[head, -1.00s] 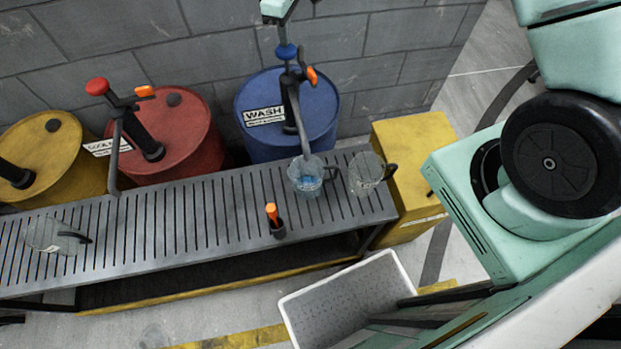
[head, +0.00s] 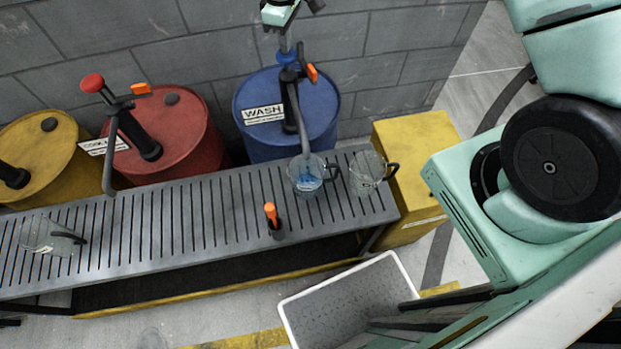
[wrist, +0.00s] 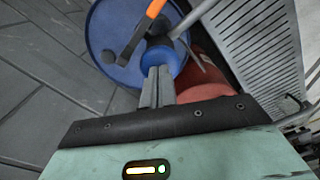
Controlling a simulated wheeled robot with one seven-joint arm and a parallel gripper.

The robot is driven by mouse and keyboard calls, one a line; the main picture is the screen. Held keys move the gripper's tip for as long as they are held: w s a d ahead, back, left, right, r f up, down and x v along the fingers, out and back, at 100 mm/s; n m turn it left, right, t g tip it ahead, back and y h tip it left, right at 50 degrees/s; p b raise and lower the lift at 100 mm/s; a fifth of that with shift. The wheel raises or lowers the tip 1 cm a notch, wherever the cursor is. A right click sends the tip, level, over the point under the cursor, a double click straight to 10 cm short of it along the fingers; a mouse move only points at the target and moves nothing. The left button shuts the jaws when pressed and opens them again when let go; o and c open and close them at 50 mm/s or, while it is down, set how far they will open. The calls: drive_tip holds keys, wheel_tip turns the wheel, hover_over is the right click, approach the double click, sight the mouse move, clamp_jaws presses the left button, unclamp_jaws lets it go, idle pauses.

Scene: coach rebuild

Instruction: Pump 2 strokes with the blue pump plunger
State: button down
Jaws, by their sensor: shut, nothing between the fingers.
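The blue pump plunger (head: 287,58) tops the pump on the blue drum (head: 325,110) labelled WASH. In the wrist view the round blue plunger head (wrist: 165,60) lies right at my fingertips. My gripper (head: 284,46) is shut and empty, pointing down on top of the plunger from above; its closed fingers also show in the wrist view (wrist: 157,78). They look to be touching the plunger head. The pump's grey spout runs down to a clear jug (head: 305,181) on the slatted bench, with some blue liquid in it.
A second clear jug (head: 366,178) stands to the right on the bench (head: 160,225). Red (head: 180,135) and yellow (head: 60,145) drums with pumps stand left. An orange-handled tool sits in a holder (head: 277,230). A white crate (head: 340,305) is on the floor.

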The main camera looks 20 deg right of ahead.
drive_tip(key=shift+f+b, duration=0.75)
drive_tip(key=shift+f, duration=0.65)
drive_tip(key=shift+s+f, duration=0.1)
drive_tip(key=shift+f, duration=0.15)
drive_tip(key=shift+r, duration=0.15)
drive_tip(key=shift+r+p, duration=2.25)
drive_tip(key=shift+r, duration=1.2)
drive_tip(key=shift+r, duration=0.15)
wheel_tip(320, 180, up, 6)
drive_tip(key=p, duration=0.4)
